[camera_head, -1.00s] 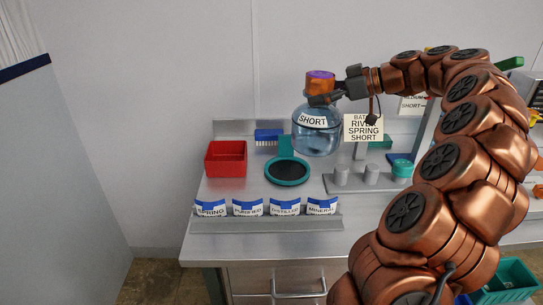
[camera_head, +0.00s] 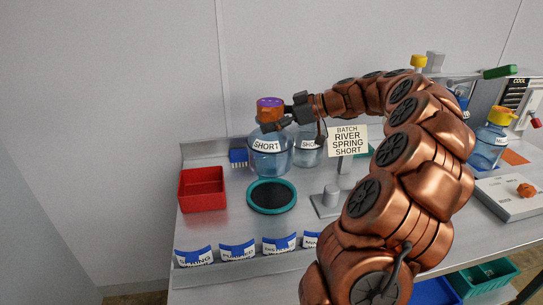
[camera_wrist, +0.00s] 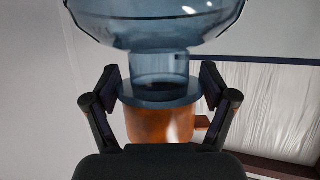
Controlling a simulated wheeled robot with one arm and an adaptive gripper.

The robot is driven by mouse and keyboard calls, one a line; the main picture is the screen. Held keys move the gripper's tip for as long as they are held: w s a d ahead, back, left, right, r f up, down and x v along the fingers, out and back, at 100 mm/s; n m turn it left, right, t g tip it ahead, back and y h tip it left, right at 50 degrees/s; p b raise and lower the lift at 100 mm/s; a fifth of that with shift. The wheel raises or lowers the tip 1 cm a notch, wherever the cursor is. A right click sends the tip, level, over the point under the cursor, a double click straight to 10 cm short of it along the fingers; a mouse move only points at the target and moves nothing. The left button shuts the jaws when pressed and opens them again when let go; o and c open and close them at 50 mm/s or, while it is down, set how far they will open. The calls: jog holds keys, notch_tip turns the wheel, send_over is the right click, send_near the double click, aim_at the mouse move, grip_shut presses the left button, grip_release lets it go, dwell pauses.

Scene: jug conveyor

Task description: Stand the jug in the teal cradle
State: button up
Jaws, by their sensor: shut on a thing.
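The jug (camera_head: 270,160) is clear blue with a "SHORT" label and an orange cap with a purple top. My gripper (camera_head: 272,124) is shut on its neck and holds it upright. In the wrist view my gripper's fingers (camera_wrist: 160,92) sit on either side of the jug's neck, with the orange cap (camera_wrist: 160,122) close to the palm. The teal cradle (camera_head: 291,203), a ring with a dark round pad, lies on the bench just below the jug in the head view.
A second jug (camera_head: 309,148) stands just behind and right of the held one. A red bin (camera_head: 203,192) is left of the cradle, a blue brush-like item (camera_head: 238,156) behind. A "BATCH RIVER SPRING SHORT" sign (camera_head: 347,141) stands right. Labelled holders (camera_head: 238,251) line the front edge.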

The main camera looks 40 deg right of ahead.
aim_at(272, 156)
notch_tip(272, 156, down, 11)
jog(key=p, duration=0.3)
jog(key=shift+f, duration=0.45)
jog(key=o, duration=1.6)
jog(key=shift+r+b+v, duration=0.1)
jog(key=shift+b+v, duration=1.05)
jog(key=shift+v, duration=1.9)
jog(key=shift+r+b+v, duration=0.15)
jog(key=shift+b+v, duration=0.95)
jog(key=shift+v, duration=1.95)
jog(key=shift+a, duration=0.1)
